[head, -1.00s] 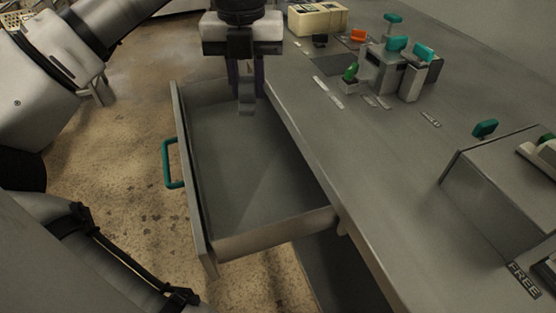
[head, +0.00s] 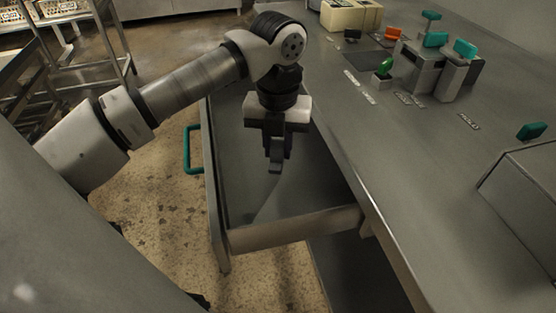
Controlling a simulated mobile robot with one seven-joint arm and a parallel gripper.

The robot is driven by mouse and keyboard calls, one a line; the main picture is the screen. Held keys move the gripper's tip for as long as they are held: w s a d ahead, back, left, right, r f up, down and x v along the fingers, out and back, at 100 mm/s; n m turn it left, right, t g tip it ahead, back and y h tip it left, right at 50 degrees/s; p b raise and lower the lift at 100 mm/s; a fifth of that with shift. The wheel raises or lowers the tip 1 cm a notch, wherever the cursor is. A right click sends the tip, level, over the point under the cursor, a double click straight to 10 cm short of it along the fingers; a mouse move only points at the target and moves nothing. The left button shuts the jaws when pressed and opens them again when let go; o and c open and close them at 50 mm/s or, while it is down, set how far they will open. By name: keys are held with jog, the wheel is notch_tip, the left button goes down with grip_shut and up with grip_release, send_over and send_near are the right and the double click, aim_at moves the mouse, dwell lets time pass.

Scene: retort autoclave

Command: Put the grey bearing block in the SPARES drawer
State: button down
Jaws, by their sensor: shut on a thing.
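My gripper (head: 277,160) points down over the open drawer (head: 285,232) in the head view. It is shut on the grey bearing block (head: 275,168), a small grey piece that shows between and just below the fingers. The block is inside the outline of the drawer as seen from above; I cannot tell its exact height over the drawer floor. The drawer stands pulled out from the bench, with a teal handle (head: 188,150) on its front. The drawer floor that shows looks empty. No SPARES label can be read on it from here.
The steel bench top (head: 400,170) runs along the right. It carries grey blocks with teal knobs (head: 435,40), a green part (head: 384,67), an orange part (head: 393,34), a cream box (head: 350,15) and a larger grey housing (head: 525,185). The speckled floor left of the drawer is clear.

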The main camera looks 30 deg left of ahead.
aim_at(278, 160)
jog(key=shift+f+b, duration=0.3)
jog(key=shift+f, duration=1.7)
jog(key=shift+f, duration=0.1)
jog(key=shift+f, duration=0.15)
jog(key=c, duration=1.2)
grip_release()
notch_tip(278, 160, up, 12)
jog(key=shift+r+p, duration=0.25)
jog(key=shift+p, duration=0.7)
